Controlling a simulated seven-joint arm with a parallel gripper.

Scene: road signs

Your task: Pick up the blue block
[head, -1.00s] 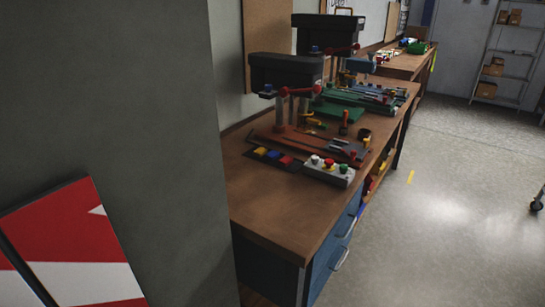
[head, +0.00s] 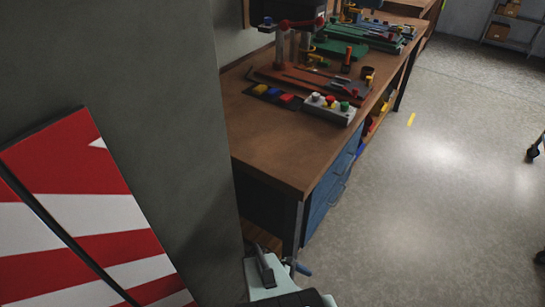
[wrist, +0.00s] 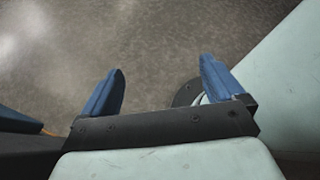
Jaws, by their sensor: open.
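A small blue block (head: 273,92) lies on a dark mat on the wooden workbench (head: 275,142), between a yellow block (head: 260,89) and a red block (head: 287,98). My gripper (wrist: 161,84) is open and empty in the wrist view, with its two blue fingers apart over bare floor. Part of my arm and a blue finger show at the bottom of the head view, low in front of the bench and well away from the blue block. The block is not in the wrist view.
A grey box with coloured buttons (head: 331,109) sits right of the blocks. A drill press (head: 285,25) stands behind them. A grey pillar (head: 165,130) and a red-and-white striped board (head: 85,215) are at left. The floor (head: 430,200) at right is mostly clear.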

